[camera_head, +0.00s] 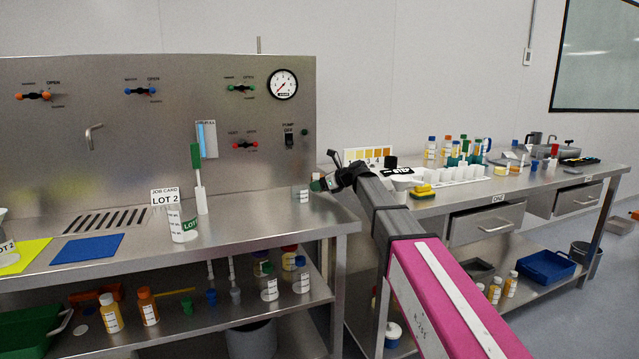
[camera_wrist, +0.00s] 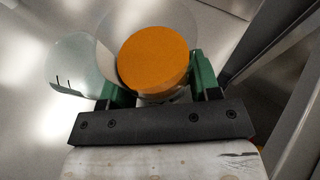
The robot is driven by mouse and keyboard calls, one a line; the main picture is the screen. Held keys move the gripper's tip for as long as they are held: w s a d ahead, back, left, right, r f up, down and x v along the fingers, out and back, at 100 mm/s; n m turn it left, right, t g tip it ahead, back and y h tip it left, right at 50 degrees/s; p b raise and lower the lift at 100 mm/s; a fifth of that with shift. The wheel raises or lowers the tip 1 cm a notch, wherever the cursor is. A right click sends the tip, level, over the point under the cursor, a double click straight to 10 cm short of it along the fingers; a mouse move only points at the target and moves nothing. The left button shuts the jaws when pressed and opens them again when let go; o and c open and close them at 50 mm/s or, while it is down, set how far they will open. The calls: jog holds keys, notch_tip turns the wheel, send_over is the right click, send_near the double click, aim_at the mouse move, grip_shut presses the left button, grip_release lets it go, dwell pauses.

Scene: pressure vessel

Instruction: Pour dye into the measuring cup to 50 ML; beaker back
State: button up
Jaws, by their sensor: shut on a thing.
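In the wrist view my gripper (camera_wrist: 156,82) is shut on a clear round beaker (camera_wrist: 108,42), with a green finger on each side. Orange dye (camera_wrist: 154,57) shows inside the beaker. A second clear vessel with dark marks, apparently the measuring cup (camera_wrist: 76,66), stands just left of the beaker. In the head view my gripper (camera_head: 320,184) is over the right end of the steel bench, and the held beaker is hard to make out there. The measuring cup (camera_head: 302,194) appears just left of the gripper. Its fill level cannot be read.
A marked container (camera_head: 182,228) stands by the LOT 2 job card (camera_head: 165,197) on the steel bench (camera_head: 262,219). A blue mat (camera_head: 87,248) lies to the left. The bench between container and cup is clear. A second bench at right holds several bottles and a yellow sponge (camera_head: 423,191).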

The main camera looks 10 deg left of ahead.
aim_at(323, 174)
jog(key=shift+r, duration=0.1)
jog(key=shift+s+a+r+n+t+h, duration=0.15)
jog(key=shift+r+n, duration=0.1)
jog(key=shift+r, duration=0.3)
jog(key=shift+s+r+n+t+h, duration=0.1)
jog(key=shift+r+n, duration=0.1)
jog(key=shift+r, duration=0.4)
jog(key=shift+s+a+r+n+t+h, duration=0.15)
jog(key=shift+r+n, duration=0.1)
jog(key=shift+r, duration=0.3)
jog(key=shift+s+a+r+n+t+h, duration=0.15)
jog(key=shift+s+r+n+t+h, duration=0.15)
jog(key=shift+r, duration=0.25)
jog(key=shift+s+a+r+n+t+h, duration=0.1)
jog(key=shift+r+n+t, duration=0.1)
jog(key=shift+r+n, duration=0.25)
jog(key=shift+s+a+r+n+h, duration=0.15)
jog(key=shift+s+r+n, duration=0.05)
jog(key=shift+r, duration=0.2)
jog(key=shift+s+a+r+n+h, duration=0.1)
jog(key=shift+s+r+n+h, duration=0.05)
jog(key=shift+r, duration=0.2)
jog(key=shift+s+a+r+n+t+h, duration=0.3)
jog(key=shift+s+n+t, duration=0.2)
jog(key=shift+t, duration=0.2)
jog(key=shift+f, duration=0.15)
jog(key=shift+f+n+t, duration=0.25)
jog(key=shift+n+t, duration=0.15)
jog(key=shift+n, duration=0.2)
